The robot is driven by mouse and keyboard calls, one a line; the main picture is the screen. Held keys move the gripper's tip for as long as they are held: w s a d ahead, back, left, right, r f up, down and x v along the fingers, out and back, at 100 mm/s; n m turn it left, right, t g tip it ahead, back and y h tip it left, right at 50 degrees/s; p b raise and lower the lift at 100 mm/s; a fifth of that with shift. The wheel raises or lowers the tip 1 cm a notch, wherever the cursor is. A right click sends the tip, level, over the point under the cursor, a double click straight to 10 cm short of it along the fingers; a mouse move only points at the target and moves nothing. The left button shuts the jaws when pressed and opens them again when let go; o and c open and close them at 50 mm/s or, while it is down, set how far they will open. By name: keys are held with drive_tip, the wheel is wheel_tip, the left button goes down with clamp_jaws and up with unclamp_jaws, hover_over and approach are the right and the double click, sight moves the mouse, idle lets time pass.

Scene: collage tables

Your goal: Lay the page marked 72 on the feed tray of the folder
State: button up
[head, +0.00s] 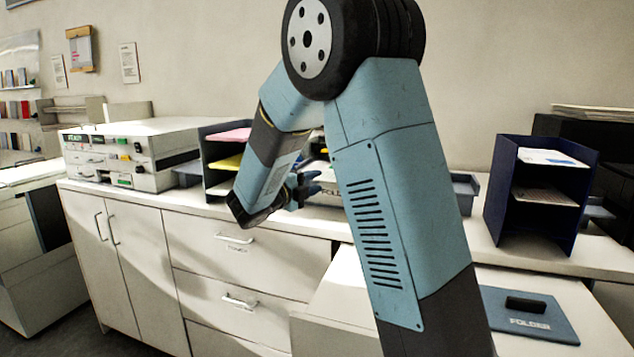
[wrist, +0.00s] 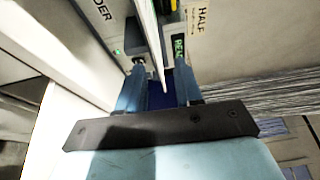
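My gripper (head: 304,188) is in front of the folder (head: 327,198) on the counter, mostly behind my arm in the head view. In the wrist view my gripper (wrist: 158,98) has its two blue fingers apart. A thin white edge (wrist: 154,45) runs down between them; I cannot tell whether it is a page or part of the machine. The folder (wrist: 105,12) also shows there, with part of its lettering and a green display. No number 72 is readable on any page, and the feed tray is not clearly visible.
A dark sorter (head: 210,150) with pink and yellow sheets stands left of the gripper. A dark blue rack (head: 500,200) holding pages stands at right. A white machine (head: 130,150) is at far left. A blue panel marked FOLDER (head: 560,328) lies at lower right.

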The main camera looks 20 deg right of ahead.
drive_tip(key=v, duration=1.1)
